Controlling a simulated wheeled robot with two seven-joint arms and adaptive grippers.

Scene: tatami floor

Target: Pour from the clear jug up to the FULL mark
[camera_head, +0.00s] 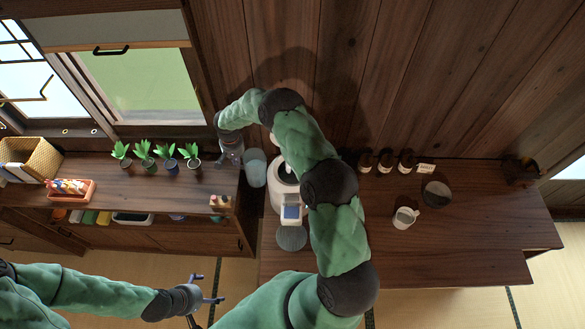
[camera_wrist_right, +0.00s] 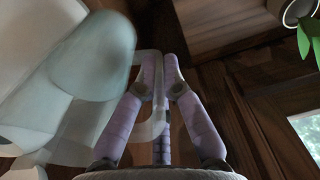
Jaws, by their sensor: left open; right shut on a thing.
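The clear jug (camera_head: 255,168) is a pale, see-through vessel just left of a white machine (camera_head: 274,196). In the right wrist view the jug (camera_wrist_right: 95,60) fills the upper left. My right gripper (camera_head: 231,156) is beside the jug on its left; the arm partly hides the machine. In the wrist view the right gripper (camera_wrist_right: 162,70) is shut on the jug's clear handle (camera_wrist_right: 152,125). I cannot tell the jug's tilt or liquid level, and no FULL mark is readable. My left gripper (camera_head: 210,289) is open and empty, low in front of the furniture.
Several potted plants (camera_head: 168,160) stand on the left cabinet, left of the right gripper. A white mug (camera_head: 404,217), a dark round bowl (camera_head: 436,194) and several dark bottles (camera_head: 386,160) with a small card (camera_head: 426,169) are on the right counter (camera_head: 470,235). The counter's front middle is clear.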

